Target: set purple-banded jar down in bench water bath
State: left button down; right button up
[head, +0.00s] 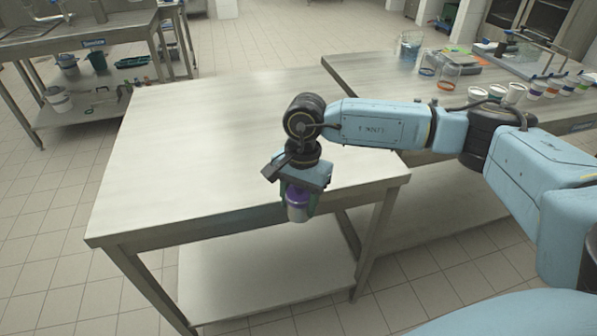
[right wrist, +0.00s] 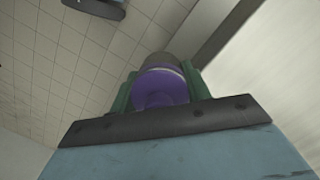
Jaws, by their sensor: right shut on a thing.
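The purple-banded jar (head: 297,213) hangs in my right gripper (head: 298,199), which is shut on it. In the head view the jar is upright or nearly so, in front of the near edge of the bare steel table. In the right wrist view the jar (right wrist: 161,88) shows its purple end between the green fingers of the right gripper (right wrist: 160,95), with floor tiles behind it. I cannot pick out the bench water bath with certainty in either view. My left gripper is out of view.
The near steel table (head: 190,150) has a clear top and a lower shelf (head: 265,275). A second bench at the right holds several banded cups (head: 515,93), glass beakers (head: 410,45) and a clear-sided apparatus (head: 525,60). A sink bench (head: 80,35) stands at the far left.

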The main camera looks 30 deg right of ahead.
jog(key=s+a+f+n+g+h, duration=0.1)
jog(key=s+a+f+n, duration=0.2)
jog(key=s+f+n, duration=0.2)
notch_tip(320, 180, down, 3)
jog(key=n, duration=0.6)
jog(key=shift+a+n, duration=0.3)
jog(key=shift+a, duration=0.1)
jog(key=shift+w, duration=0.1)
